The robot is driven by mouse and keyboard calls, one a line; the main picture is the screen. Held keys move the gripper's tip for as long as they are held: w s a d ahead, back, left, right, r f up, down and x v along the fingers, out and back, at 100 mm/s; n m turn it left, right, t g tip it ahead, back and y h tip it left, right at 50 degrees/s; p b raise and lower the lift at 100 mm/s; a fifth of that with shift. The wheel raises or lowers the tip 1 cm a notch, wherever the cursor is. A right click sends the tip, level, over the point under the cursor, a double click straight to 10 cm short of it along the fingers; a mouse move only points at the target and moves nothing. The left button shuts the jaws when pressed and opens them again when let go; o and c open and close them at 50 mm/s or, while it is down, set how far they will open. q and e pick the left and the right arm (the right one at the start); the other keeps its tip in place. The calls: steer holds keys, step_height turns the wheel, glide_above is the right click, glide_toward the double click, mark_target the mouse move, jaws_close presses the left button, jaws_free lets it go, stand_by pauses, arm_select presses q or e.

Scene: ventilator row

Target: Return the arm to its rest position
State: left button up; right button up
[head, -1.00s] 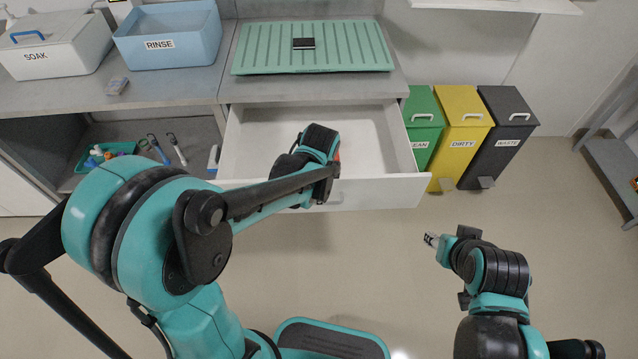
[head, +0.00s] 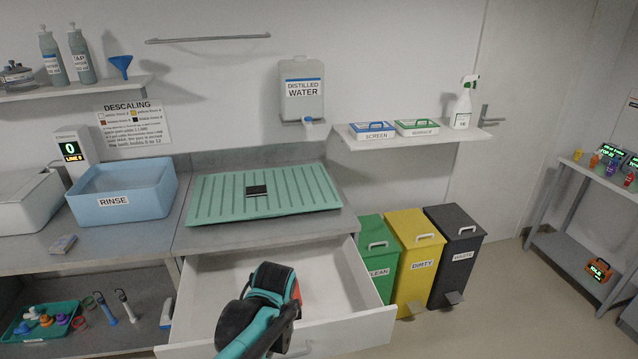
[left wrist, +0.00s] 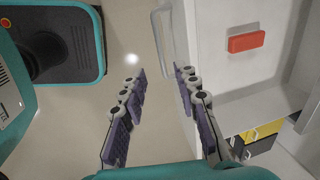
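My left arm shows at the bottom of the head view, in front of and over the open white drawer (head: 330,270); its fingers are hidden there. In the left wrist view my left gripper (left wrist: 160,72) is open, its two purple-padded fingers apart with nothing between them. The drawer's grey handle (left wrist: 168,60) lies just beyond the fingertips; I cannot tell whether they touch. A red block (left wrist: 246,41) shows against a white surface to the right. My right gripper is out of view.
A green ribbed tray (head: 230,205) with a small dark object (head: 257,190) lies on the counter above the drawer. Green (head: 378,262), yellow (head: 412,270) and dark bins (head: 455,265) stand right of the drawer. Floor (head: 500,310) further right is clear.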

arm_select(q)
steer(key=s+a+r+n+t, duration=0.2)
steer(key=s+a+n, duration=0.1)
steer(key=s+n, duration=0.3)
steer(key=s+a+r+n+t, duration=0.2)
steer(key=s+n, duration=0.3)
steer(key=n, duration=0.3)
steer(key=shift+s+a+r+n+t+h, duration=0.3)
steer(key=shift+s+a+r+t, duration=0.1)
steer(key=shift+r, duration=0.2)
